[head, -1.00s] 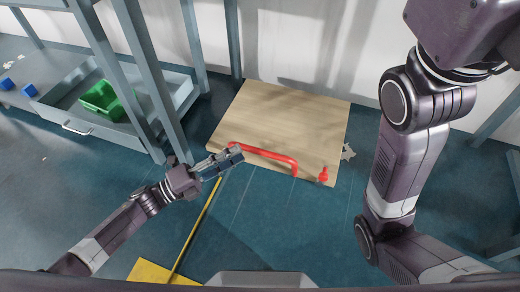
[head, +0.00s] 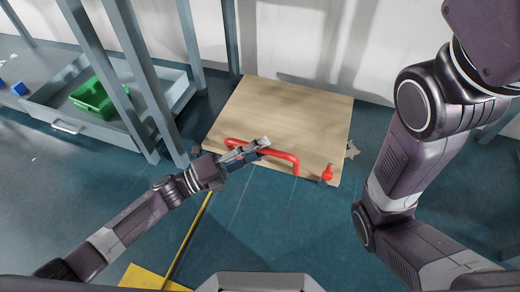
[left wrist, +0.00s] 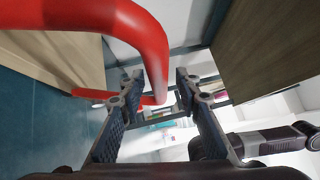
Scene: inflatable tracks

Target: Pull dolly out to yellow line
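The dolly (head: 285,115) is a flat wooden board on the floor by the white wall, with a red bar handle (head: 284,157) along its near edge. My left gripper (head: 262,146) is at the handle's left half, fingers across it. In the left wrist view the fingers (left wrist: 160,90) are spread apart, and the curved red bar (left wrist: 148,45) passes close to the left fingertip; I cannot tell if it touches. The yellow line (head: 188,240) runs on the floor, left of and nearer than the dolly. My right gripper is out of view; only its arm shows at right.
A grey shelf frame (head: 139,80) stands left of the dolly, with a grey drawer tray (head: 60,110) holding a green bin (head: 92,96). A small red knob (head: 327,173) is at the dolly's near right corner. The blue floor before the dolly is clear.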

